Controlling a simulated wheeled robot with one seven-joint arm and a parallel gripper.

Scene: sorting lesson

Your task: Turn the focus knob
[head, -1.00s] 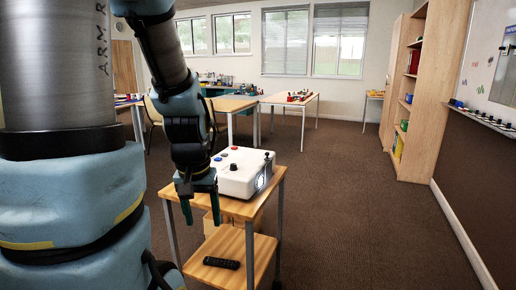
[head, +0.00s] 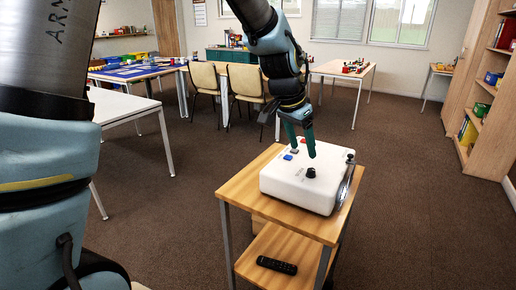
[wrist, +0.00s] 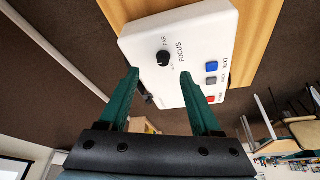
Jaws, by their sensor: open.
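The white projector (head: 290,187) sits on top of a wooden cart. Its black focus knob (head: 311,172) stands on the top face near the front; in the wrist view the knob (wrist: 163,58) is beside the printed word FOCUS. My gripper (head: 301,151) points down above the projector, fingers apart and nothing between them. In the wrist view the knob shows just beyond the fingertips, between their lines; I see no contact. Blue (wrist: 212,66), dark grey (wrist: 211,78) and red (wrist: 211,99) buttons lie to the right of the knob there.
The cart's top (head: 240,190) has bare wood at the left. A black remote (head: 277,265) lies on its lower shelf. A second black knob-like part (head: 350,157) stands at the projector's right edge. A white table (head: 125,105) stands to the left; carpet is clear to the right.

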